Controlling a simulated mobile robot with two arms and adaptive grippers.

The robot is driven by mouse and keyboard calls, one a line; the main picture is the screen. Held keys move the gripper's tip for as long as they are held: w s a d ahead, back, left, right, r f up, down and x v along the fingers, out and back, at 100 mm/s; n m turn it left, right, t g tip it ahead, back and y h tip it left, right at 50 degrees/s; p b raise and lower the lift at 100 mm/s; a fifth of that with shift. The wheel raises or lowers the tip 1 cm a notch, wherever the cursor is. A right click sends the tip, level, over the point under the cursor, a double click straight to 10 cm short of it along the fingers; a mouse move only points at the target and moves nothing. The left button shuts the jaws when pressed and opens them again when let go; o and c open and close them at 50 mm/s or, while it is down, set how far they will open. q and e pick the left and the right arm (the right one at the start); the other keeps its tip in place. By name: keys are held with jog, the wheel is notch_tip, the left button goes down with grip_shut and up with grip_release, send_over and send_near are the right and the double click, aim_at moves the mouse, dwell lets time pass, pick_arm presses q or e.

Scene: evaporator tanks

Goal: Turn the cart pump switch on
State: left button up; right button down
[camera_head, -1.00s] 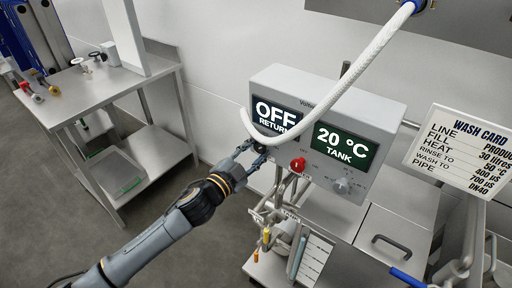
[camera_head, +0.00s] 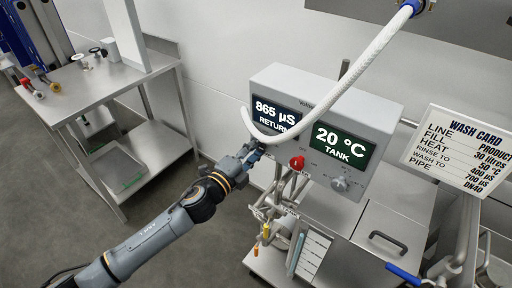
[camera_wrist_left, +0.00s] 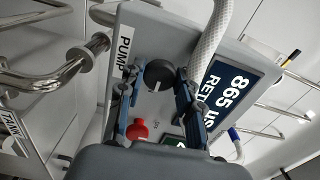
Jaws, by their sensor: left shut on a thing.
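The cart pump switch is a round black knob (camera_wrist_left: 158,75) on the grey control box (camera_head: 375,107), beside the label PUMP (camera_wrist_left: 124,57) in the left wrist view. My left gripper (camera_head: 252,152) is at the lower left of the box front. In the left wrist view the gripper (camera_wrist_left: 156,82) has a finger on each side of the black knob and is shut on it. In the head view the gripper hides the knob. The return display (camera_head: 275,112) reads 865 µS. My right gripper is not in view.
A red knob (camera_head: 297,162) and a grey knob (camera_head: 340,184) are on the same box front. A white hose (camera_head: 345,100) hangs across the box. The tank display (camera_head: 342,146) reads 20 °C. A steel table (camera_head: 95,85) stands at the left.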

pick_arm(q)
jog(key=shift+m, duration=0.3)
jog(key=o, duration=1.2)
jog(key=shift+c, duration=0.2)
jog(key=shift+s, duration=0.1)
jog(key=v, duration=1.2)
